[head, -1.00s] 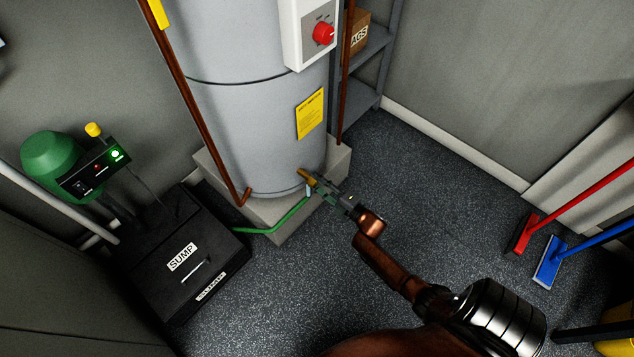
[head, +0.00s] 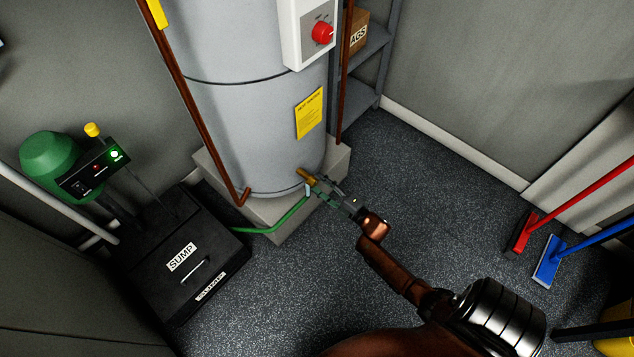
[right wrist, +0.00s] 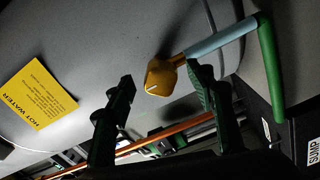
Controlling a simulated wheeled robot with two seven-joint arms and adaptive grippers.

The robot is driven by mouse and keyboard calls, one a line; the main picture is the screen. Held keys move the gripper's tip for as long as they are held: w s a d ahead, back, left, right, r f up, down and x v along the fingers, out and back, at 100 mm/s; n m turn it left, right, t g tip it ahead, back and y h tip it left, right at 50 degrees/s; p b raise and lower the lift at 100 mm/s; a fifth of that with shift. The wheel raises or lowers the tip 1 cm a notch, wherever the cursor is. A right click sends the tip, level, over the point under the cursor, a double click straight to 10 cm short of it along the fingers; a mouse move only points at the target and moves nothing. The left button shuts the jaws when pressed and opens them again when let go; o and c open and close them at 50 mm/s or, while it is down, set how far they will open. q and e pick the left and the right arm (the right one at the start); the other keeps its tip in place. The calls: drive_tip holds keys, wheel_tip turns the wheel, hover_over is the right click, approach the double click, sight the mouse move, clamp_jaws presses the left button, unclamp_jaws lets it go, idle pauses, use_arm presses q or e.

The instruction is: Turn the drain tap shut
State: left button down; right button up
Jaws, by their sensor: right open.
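The drain tap (head: 306,175) is a small brass-coloured fitting low on the front of the grey water tank (head: 255,140). In the right wrist view the tap's yellow-brass head (right wrist: 160,78) shows between my fingertips, nearer the right-hand finger. A pale blue spout runs from it to a green hose (right wrist: 270,70). My right gripper (head: 322,187) is at the tap, with its fingers open and spread to either side of the tap head; I cannot tell whether either finger touches it. My left gripper is not in view.
The tank stands on a pale plinth (head: 285,228). The green hose runs left to a black sump box (head: 160,270). Copper pipes flank the tank, and a grey shelf (head: 365,60) stands behind it. Red (head: 522,232) and blue (head: 548,262) brooms are at the right. Speckled floor lies clear between.

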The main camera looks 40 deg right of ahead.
drive_tip(key=s, duration=1)
drive_tip(key=shift+d, duration=0.4)
